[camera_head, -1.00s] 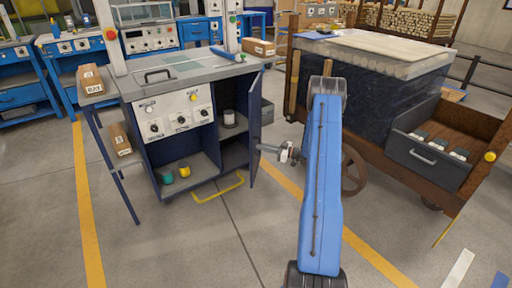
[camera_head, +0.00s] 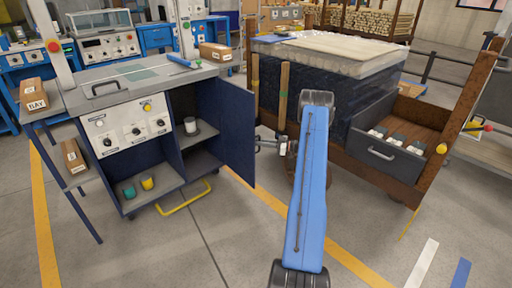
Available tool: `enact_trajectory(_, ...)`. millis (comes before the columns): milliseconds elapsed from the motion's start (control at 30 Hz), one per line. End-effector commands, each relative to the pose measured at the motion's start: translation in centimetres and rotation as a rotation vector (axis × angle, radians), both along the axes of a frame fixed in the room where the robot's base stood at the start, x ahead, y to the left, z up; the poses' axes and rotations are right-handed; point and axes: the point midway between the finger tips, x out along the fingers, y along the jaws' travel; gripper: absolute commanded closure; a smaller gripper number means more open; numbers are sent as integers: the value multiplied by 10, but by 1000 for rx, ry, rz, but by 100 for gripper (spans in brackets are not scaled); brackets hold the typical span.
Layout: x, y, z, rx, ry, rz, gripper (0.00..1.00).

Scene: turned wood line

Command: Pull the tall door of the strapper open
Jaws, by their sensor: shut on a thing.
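The strapper (camera_head: 125,80) is a dark blue cabinet with a grey top and a panel of knobs. Its tall door (camera_head: 236,128) stands open at the right side, swung out from the cabinet, with its inner face showing. Behind it the compartment shows a shelf with a white roll (camera_head: 190,126). My gripper (camera_head: 261,145) is at the free edge of the door, reaching it from the right, and is shut on the door's handle. The handle itself is mostly hidden by the fingers and the door edge.
A wooden cart (camera_head: 400,186) with a dark wrapped load and an open grey drawer (camera_head: 378,157) stands close to the right of my arm. A yellow floor handle bar (camera_head: 184,200) sticks out below the cabinet. The floor in front is clear.

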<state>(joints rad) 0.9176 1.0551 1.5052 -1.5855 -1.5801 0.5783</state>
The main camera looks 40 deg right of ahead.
Motion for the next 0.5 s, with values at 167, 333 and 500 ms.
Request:
enact_trajectory(167, 7, -10, 2, -2, -3, 2, 100)
enact_trajectory(333, 8, -13, 2, -1, -2, 3, 100)
enact_trajectory(500, 8, -13, 2, -1, -2, 4, 100)
